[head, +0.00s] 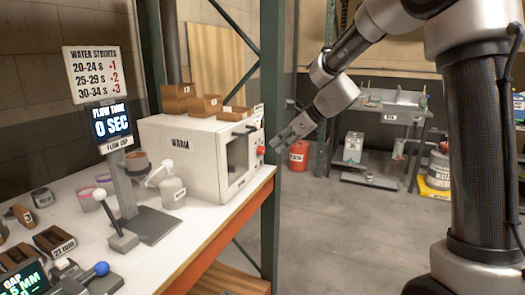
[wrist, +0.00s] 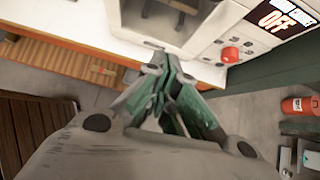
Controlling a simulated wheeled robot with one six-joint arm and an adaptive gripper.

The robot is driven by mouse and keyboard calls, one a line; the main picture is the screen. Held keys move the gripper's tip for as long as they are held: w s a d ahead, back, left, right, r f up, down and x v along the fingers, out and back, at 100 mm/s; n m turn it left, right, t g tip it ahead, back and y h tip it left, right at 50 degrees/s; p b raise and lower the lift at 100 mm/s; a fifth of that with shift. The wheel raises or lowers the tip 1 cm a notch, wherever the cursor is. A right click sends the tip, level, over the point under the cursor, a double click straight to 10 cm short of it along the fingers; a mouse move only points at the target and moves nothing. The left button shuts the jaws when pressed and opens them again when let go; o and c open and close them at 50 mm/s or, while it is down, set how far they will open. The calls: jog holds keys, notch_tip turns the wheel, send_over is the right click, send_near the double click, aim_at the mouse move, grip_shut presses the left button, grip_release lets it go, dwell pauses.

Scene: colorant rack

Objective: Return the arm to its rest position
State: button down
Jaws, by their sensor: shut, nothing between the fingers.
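My gripper (head: 279,146) is at the end of my arm, which reaches in from the upper right of the head view. It is in the air just right of the front of the white warming cabinet (head: 184,139), close to its red knob (head: 260,150). In the wrist view my gripper (wrist: 165,62) has its fingers together and empty. Its tips show over the cabinet's lower front edge, with the red knob (wrist: 230,55) to their right. I cannot tell whether the fingers touch the cabinet.
The bench (head: 183,250) with a flow cup stand (head: 140,200) and a pump bottle (head: 172,188) is at the left. A red bucket (head: 298,155) and a metal shelf (head: 385,125) are farther back. The grey floor (head: 340,235) is open.

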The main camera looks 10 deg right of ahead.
jog(key=s+d+f+n+g+h, duration=0.35)
jog(key=s+d+n, duration=0.35)
jog(key=s+n, duration=0.55)
jog(key=s+d+r+n+t+h, duration=0.1)
jog(key=s+d+n, duration=0.4)
jog(key=s, duration=0.6)
jog(key=s+d+r+n+t+h, duration=0.2)
jog(key=s+d+n, duration=0.4)
jog(key=s+d, duration=0.4)
notch_tip(320, 180, up, 3)
jog(key=shift+s+f+h, duration=0.1)
jog(key=shift+s+h, duration=0.55)
jog(key=shift+s, duration=0.1)
jog(key=c, duration=2.2)
grip_release()
